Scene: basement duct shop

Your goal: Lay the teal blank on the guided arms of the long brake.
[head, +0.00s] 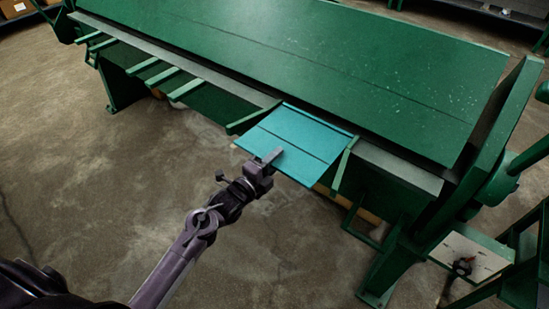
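The teal blank (306,137) is a flat sheet with a dark line across it, at the front edge of the long green brake (300,50). It lies between two green guided arms, one on its left (251,120) and one on its right (344,168). Its far edge is close to the brake's grey front strip. I cannot tell whether it rests fully on the arms. My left gripper (268,158) is at the blank's near edge, one finger over its top; the finger beneath is hidden. It appears shut on the blank. My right gripper is out of view.
Several more green arms (187,88) stick out from the brake farther left. The brake's end frame (497,140) stands at the right, with a pale panel (468,254) low beside it. Bare concrete floor (110,170) is open in front.

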